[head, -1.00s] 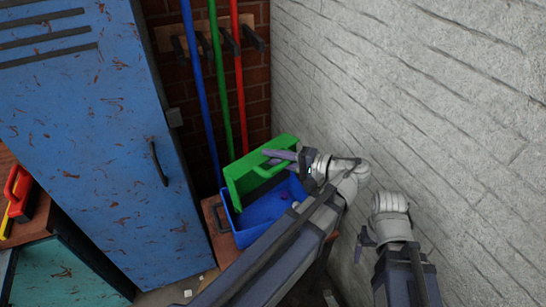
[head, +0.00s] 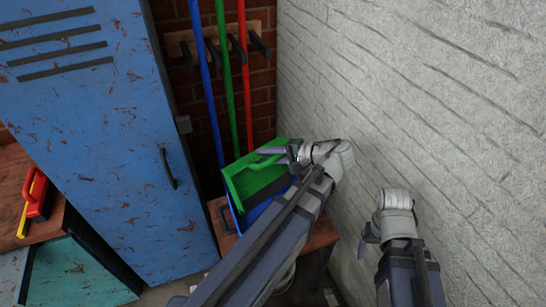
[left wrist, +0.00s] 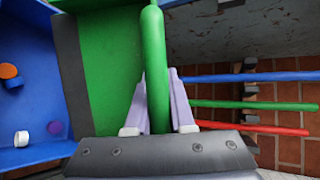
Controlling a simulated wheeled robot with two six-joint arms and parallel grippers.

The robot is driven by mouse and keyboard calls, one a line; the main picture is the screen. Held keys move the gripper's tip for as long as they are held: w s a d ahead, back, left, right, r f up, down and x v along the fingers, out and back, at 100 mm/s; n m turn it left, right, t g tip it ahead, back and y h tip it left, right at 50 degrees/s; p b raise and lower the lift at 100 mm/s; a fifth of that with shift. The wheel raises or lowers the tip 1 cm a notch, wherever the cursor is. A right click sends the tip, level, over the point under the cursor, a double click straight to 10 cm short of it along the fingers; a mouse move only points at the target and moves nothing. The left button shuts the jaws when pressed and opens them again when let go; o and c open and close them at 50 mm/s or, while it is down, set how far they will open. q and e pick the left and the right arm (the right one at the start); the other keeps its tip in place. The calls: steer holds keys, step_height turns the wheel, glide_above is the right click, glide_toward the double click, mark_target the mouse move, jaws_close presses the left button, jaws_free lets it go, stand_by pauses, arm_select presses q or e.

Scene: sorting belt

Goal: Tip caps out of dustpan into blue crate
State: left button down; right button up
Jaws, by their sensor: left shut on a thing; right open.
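The green dustpan (head: 258,180) is tilted over the blue crate (head: 262,211) in the head view. My left gripper (head: 284,156) is shut on its green handle, which shows between the two fingers (left wrist: 158,105) in the left wrist view. The dustpan's green pan (left wrist: 108,55) and its dark edge strip are beside the crate's blue inside (left wrist: 32,100). In the crate lie an orange cap (left wrist: 8,71), a white cap (left wrist: 21,138) and a purple cap (left wrist: 55,127). The dustpan and my left arm hide most of the crate in the head view. My right gripper (head: 366,240) is open and empty.
The crate stands on a brown wooden surface (head: 318,236). Blue, green and red poles (head: 226,85) hang on a rack behind. A blue locker (head: 90,130) is at left, and a white brick wall (head: 420,110) is close at right.

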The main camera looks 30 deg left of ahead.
arm_select(q)
steer(key=shift+w+a, duration=0.15)
steer(key=shift+a, duration=0.2)
steer(key=shift+w+a+h+p, duration=0.2)
steer(key=shift+a+h+p, duration=0.2)
steer(key=shift+a+p, duration=0.05)
steer(key=w+a+f+m+g+h, duration=0.1)
steer(key=w+a+f+g+h, duration=0.15)
steer(key=a+f+h, duration=0.45)
steer(key=w+a+f+m+g+h, duration=0.1)
steer(key=w+a+f+m+h, duration=0.2)
steer(key=a, duration=0.5)
step_height(320, 180, up, 7)
steer(key=n+h+p, duration=0.1)
steer(key=p, duration=0.6)
steer(key=shift+d+f, duration=0.15)
steer(key=shift+d, duration=0.2)
